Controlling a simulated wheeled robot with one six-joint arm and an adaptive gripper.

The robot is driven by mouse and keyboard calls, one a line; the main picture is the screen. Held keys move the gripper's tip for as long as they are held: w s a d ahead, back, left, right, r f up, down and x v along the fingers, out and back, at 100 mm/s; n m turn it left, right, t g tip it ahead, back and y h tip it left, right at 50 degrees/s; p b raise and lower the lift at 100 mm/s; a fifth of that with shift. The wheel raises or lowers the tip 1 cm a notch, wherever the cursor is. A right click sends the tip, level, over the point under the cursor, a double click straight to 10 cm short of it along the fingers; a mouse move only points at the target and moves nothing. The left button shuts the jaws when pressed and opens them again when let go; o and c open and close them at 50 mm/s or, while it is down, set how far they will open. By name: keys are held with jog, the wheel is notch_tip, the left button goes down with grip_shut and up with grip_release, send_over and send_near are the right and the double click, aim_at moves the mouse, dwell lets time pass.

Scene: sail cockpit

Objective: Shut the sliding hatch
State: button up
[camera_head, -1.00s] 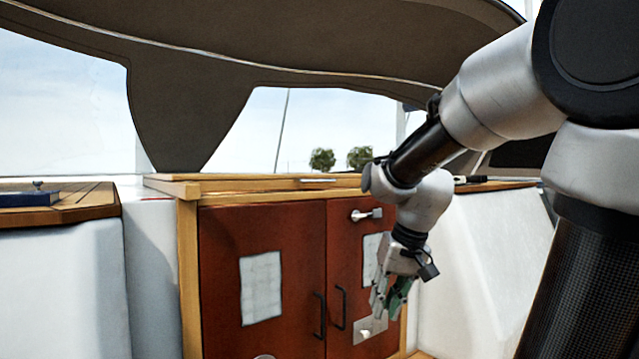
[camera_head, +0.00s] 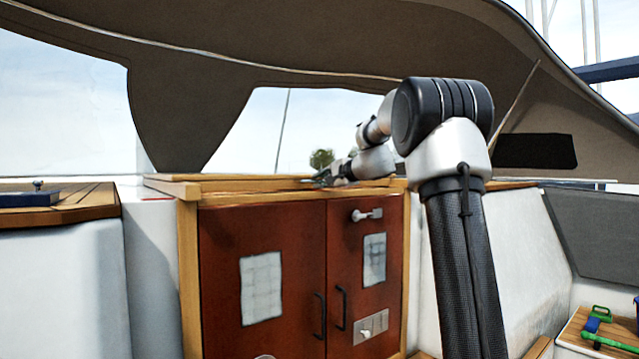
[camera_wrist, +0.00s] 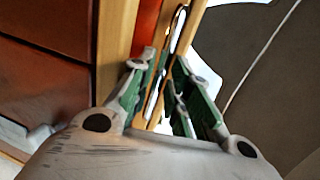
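The sliding hatch (camera_head: 245,185) is the flat wood-framed top above the red double doors in the head view. How far it stands open cannot be told from this low angle. My gripper (camera_head: 318,180) is level with the hatch top, where the handle sits. In the wrist view my gripper (camera_wrist: 165,65) has its two green-padded fingers apart. A slim metal loop handle (camera_wrist: 178,28) runs into the gap between them, beside a wooden strip. Whether a finger touches the handle cannot be told. In the head view my gripper hides the handle.
A dark canopy (camera_head: 300,50) hangs above. A blue item (camera_head: 30,198) lies on the left wooden ledge. Green and blue tools (camera_head: 598,325) lie at lower right.

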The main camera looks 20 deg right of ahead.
jog(key=shift+x, duration=1.05)
grip_shut()
jog(key=f+v, duration=0.3)
jog(key=v, duration=1.2)
jog(key=shift+s+f, duration=0.25)
jog(key=shift+s, duration=0.2)
jog(key=shift+d, duration=0.1)
grip_release()
jog(key=shift+s, duration=0.2)
jog(key=shift+r, duration=0.1)
jog(key=v, duration=1.2)
